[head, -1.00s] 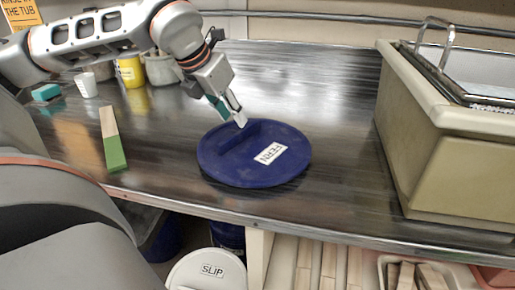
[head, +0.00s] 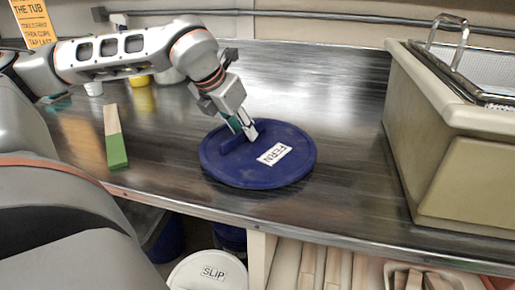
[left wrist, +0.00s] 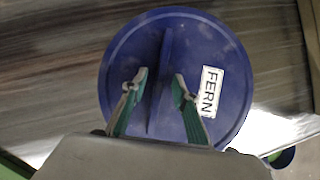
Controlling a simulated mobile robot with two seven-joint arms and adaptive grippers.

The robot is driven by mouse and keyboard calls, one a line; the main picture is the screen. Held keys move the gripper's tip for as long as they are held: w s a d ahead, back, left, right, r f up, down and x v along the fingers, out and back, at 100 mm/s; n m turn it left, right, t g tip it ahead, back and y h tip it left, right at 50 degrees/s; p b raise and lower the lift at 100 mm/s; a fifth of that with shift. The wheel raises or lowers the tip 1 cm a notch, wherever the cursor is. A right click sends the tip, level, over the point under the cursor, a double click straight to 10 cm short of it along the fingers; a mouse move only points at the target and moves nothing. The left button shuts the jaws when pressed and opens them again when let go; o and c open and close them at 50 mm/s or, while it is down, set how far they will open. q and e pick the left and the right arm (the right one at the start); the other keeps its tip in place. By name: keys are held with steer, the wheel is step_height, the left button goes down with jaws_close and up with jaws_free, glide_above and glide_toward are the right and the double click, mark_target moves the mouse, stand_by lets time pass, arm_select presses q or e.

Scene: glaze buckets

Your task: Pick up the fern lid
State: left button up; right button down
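The fern lid (head: 290,170) is a round blue disc with a raised straight grip bar and a white FERN label. It lies flat on the dark metal counter in the head view. My left gripper (head: 251,132) is over the lid at its grip bar. In the left wrist view the lid (left wrist: 215,45) fills the middle. The two fingers of my left gripper (left wrist: 160,88) are open, one on each side of the grip bar (left wrist: 165,60), with gaps showing. Whether the fingertips touch the lid is unclear. My right gripper is not in view.
A grey-beige tub (head: 450,150) stands at the right of the counter. A green-and-wood strip (head: 116,140) lies at left. A yellow pot (head: 139,80) and a white cup (head: 94,88) stand at the back left. A white SLIP lid (head: 208,272) is below the counter.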

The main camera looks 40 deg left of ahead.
arm_select(q)
steer(key=shift+f, duration=0.2)
stand_by(0.3)
jaws_close()
steer(key=shift+r, duration=0.2)
